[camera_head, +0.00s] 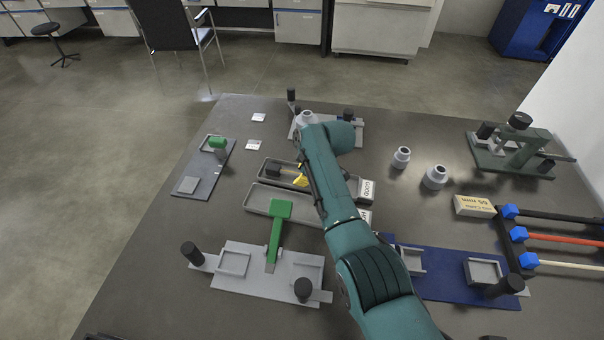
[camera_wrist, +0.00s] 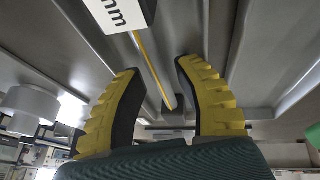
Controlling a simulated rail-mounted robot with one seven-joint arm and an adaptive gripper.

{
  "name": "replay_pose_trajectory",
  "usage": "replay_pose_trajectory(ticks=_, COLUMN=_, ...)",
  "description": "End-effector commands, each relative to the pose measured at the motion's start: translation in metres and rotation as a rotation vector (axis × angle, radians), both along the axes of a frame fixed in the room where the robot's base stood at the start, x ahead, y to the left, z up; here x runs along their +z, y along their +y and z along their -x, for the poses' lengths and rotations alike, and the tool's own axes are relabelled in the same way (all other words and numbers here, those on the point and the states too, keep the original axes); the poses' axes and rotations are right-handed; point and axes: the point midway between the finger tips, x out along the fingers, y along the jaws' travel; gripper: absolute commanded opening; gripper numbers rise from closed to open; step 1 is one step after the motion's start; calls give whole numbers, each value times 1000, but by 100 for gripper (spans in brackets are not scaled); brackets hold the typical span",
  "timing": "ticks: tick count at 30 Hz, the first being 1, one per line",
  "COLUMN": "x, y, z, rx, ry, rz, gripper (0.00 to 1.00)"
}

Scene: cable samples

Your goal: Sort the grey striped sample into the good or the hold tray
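My gripper (camera_head: 301,180) has yellow fingers and is over the back tray (camera_head: 262,181), whose end label reads GOOD (camera_head: 367,190). In the wrist view my gripper (camera_wrist: 160,75) is open, with a gap between its fingers. A thin strip with a yellow line, seemingly the striped sample (camera_wrist: 153,68), runs through that gap without visible contact. It ends at a dark block (camera_wrist: 178,133), which also shows at the left of the back tray (camera_head: 272,170). My arm hides the tray's right part. The front tray (camera_head: 258,203) looks empty; its label (camera_head: 365,217) is mostly hidden.
A green-handled fixture (camera_head: 276,235) stands at the front, its handle reaching near the front tray. A blue fixture (camera_head: 445,275) is at right, beside a rack with black, red and white cables (camera_head: 565,238). A box marked 65 mm (camera_head: 474,206) is nearby.

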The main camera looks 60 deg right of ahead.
Motion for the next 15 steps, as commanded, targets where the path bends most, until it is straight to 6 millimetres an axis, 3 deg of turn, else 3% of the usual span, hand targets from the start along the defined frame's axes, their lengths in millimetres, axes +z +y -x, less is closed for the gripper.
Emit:
replay_pose_trajectory(ticks=8, x=1, y=0, z=1, rx=-1, ry=0, rz=-1, gripper=37)
replay_pose_trajectory(ticks=11, x=11, y=1, z=5, rx=-1, ry=-2, rz=1, gripper=37)
replay_pose_trajectory(ticks=15, x=40, y=3, z=18, rx=0, ry=-3, rz=4, gripper=37)
